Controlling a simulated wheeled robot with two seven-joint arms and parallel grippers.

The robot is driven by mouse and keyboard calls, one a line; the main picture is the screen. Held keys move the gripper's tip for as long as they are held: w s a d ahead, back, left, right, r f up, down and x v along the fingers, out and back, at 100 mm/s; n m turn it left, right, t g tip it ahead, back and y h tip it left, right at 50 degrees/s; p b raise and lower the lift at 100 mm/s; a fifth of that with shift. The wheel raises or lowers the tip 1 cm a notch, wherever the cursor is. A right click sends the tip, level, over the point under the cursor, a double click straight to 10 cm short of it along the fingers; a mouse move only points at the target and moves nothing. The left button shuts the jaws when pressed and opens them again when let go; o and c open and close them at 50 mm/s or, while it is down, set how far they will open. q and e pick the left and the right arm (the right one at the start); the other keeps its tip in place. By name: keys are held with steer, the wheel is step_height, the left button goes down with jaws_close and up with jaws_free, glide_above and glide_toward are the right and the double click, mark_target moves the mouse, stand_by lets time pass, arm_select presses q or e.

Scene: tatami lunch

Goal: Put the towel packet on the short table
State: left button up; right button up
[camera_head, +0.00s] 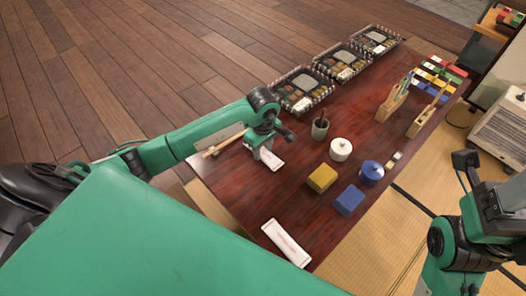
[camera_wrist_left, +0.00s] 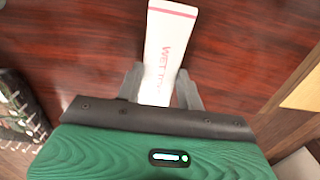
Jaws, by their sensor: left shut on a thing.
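My left gripper (camera_head: 262,147) is over the near left part of the dark red table (camera_head: 235,180). It is shut on a white towel packet (camera_head: 271,160). In the left wrist view the packet (camera_wrist_left: 168,40), with red "WET" lettering, sticks out between the two fingers (camera_wrist_left: 160,88). I cannot tell whether the packet touches the tabletop. A second white packet (camera_head: 286,243) lies at the table's near edge. My right gripper (camera_head: 466,160) is off the table at the right, and its fingers do not show clearly.
Chopsticks (camera_head: 222,145) lie left of my left gripper. A dark cup (camera_head: 320,128), white pot (camera_head: 341,149), blue pot (camera_head: 371,172), yellow block (camera_head: 322,178) and blue block (camera_head: 349,200) stand to the right. Lunch boxes (camera_head: 303,91) line the far side. Wooden racks (camera_head: 394,100) stand farther right.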

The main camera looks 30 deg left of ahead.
arm_select(q)
steer(key=shift+f, duration=0.25)
steer(key=shift+f, duration=0.1)
steer(key=o, duration=0.5)
steer(key=shift+f, duration=0.1)
steer(key=o, duration=0.4)
steer(key=shift+o, duration=0.2)
